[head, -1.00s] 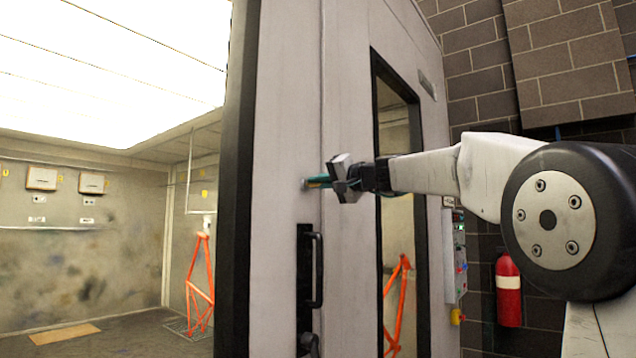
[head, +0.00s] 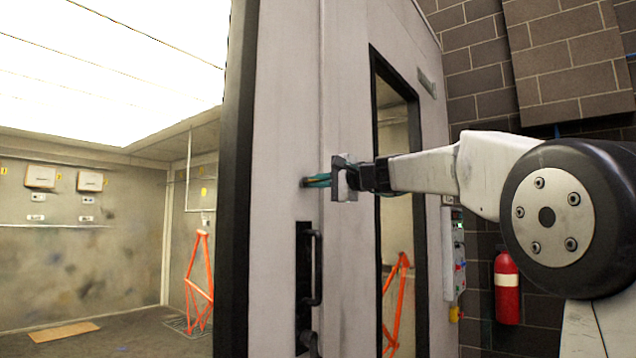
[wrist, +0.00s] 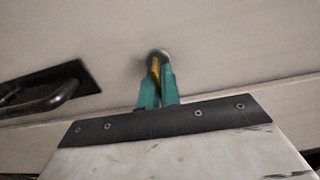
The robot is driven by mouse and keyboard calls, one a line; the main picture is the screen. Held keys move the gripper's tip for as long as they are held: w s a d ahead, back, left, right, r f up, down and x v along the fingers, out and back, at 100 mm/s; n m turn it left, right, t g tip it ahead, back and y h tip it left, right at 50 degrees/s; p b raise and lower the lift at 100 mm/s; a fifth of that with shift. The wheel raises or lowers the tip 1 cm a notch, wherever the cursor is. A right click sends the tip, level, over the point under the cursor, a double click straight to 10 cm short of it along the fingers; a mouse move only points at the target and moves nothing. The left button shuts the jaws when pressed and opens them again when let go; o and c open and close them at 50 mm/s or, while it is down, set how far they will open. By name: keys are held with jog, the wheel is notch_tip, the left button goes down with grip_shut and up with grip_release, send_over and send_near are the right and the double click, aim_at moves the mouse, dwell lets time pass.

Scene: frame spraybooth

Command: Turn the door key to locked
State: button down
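The door (head: 345,110) is a tall pale grey panel with a dark edge, standing open beside the booth. Its lock (wrist: 158,54) is a small round metal cylinder on the door face, above the black pull handle (head: 316,268). The yellow key (wrist: 155,72) is in the lock, largely hidden between the teal fingers. My gripper (head: 312,182) reaches the lock from the right, its fingertips right at the door face. In the wrist view my gripper (wrist: 158,88) is shut on the key, one finger on each side. The lock's markings are not readable.
The handle also shows left of the fingers in the wrist view (wrist: 45,95). The door has a tall window (head: 396,120). A control panel (head: 453,255) and a red fire extinguisher (head: 507,288) are on the right. An orange frame (head: 200,275) stands inside the booth.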

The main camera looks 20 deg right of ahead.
dwell(0.4)
jog(key=c, duration=1.6)
grip_release()
jog(key=v, duration=0.8)
